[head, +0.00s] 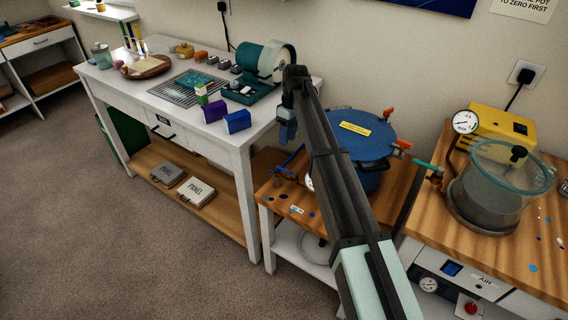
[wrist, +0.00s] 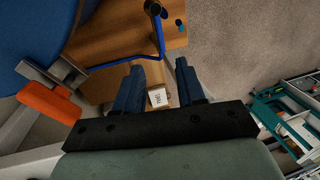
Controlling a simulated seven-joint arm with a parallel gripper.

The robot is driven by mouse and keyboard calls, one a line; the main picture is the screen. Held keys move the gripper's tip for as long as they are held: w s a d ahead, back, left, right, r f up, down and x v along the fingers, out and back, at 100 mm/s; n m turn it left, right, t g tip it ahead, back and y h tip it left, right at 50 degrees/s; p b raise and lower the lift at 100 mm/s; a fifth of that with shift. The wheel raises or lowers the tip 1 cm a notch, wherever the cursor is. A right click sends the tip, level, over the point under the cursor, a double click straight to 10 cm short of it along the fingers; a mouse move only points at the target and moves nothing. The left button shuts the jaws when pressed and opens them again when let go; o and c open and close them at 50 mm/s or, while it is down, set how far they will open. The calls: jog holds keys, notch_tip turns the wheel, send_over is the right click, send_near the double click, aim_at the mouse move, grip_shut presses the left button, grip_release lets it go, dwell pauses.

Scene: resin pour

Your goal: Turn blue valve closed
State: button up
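The blue valve (head: 284,171) sits on the left side of the blue pressure pot, low by the wooden stand's edge. In the wrist view a thin bent blue handle or tube (wrist: 160,38) runs beyond my fingertips, with a dark fitting at its upper end; I take it to be part of this valve. My gripper (head: 287,132) hangs above and slightly left of the pot, pointing down. In the wrist view my gripper (wrist: 160,78) has its two blue fingers apart with nothing held between them. It appears apart from the valve. My arm hides part of the pot.
The blue pot (head: 365,150) has orange clamps (head: 401,145) around its lid; one orange clamp (wrist: 48,101) is close by in the wrist view. A teal handle (head: 425,163) is right of the pot. A clear chamber (head: 500,185) stands farther right, and a white workbench (head: 235,140) left.

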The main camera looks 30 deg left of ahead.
aim_at(283, 168)
jog(key=f, duration=0.3)
jog(key=s+f, duration=0.1)
jog(key=f, duration=0.3)
jog(key=s+f, duration=0.1)
jog(key=f, duration=0.3)
jog(key=shift+s+f, duration=0.15)
jog(key=shift+f, duration=0.05)
grip_shut()
dwell(0.4)
